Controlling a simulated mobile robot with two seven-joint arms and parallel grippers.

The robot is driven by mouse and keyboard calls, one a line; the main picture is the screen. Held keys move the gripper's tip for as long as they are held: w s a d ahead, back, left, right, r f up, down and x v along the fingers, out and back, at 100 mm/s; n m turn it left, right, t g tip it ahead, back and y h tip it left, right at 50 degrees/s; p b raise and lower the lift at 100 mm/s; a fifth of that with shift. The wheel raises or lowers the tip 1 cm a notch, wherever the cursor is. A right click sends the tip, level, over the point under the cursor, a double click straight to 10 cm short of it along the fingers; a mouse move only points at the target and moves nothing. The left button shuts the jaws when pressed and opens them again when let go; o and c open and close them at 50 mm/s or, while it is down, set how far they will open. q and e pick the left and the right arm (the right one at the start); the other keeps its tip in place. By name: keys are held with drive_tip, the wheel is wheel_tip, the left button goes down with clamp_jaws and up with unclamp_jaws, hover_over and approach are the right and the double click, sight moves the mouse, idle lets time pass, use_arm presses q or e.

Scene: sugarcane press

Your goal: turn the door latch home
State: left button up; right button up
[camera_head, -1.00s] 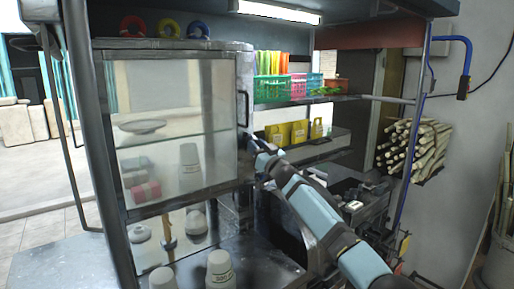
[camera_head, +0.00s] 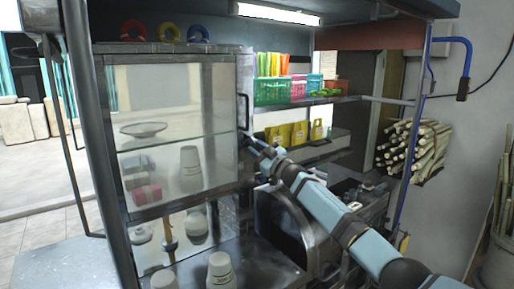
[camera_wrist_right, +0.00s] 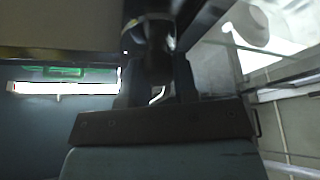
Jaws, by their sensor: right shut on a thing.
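The glass-fronted cabinet door (camera_head: 160,95) stands at the left of the head view and looks closed. A dark curved handle (camera_head: 243,108) is on its right edge. My right gripper (camera_head: 249,141) is at that edge, just below the handle. It is shut on the door latch, which the gripper mostly hides in the head view. In the right wrist view a dark rounded piece, which seems to be the latch (camera_wrist_right: 158,32), sits at my right gripper (camera_wrist_right: 157,70). Its exact turn cannot be told. My left gripper is not in view.
Pale cups (camera_head: 220,268) stand on the counter below the door. Coloured baskets (camera_head: 272,90) and yellow packs (camera_head: 299,132) sit on shelves to the right. The dark press machinery (camera_head: 290,225) lies under my right arm. Cane bundles (camera_head: 415,148) are at the far right.

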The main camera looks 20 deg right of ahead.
drive_tip(key=n+g+y+p, duration=0.1)
drive_tip(key=n+g, duration=0.1)
drive_tip(key=n, duration=0.5)
drive_tip(key=n+g+p, duration=0.1)
drive_tip(key=n, duration=0.1)
drive_tip(key=shift+r+g, duration=0.1)
drive_tip(key=shift+g, duration=0.2)
drive_tip(key=n+g+p, duration=0.1)
drive_tip(key=n, duration=0.2)
drive_tip(key=shift+p, duration=0.35)
drive_tip(key=shift+n+g+p, duration=0.35)
drive_tip(key=shift+n+g, duration=0.05)
drive_tip(key=shift+n, duration=0.7)
drive_tip(key=shift+f, duration=0.2)
drive_tip(key=o, duration=0.9)
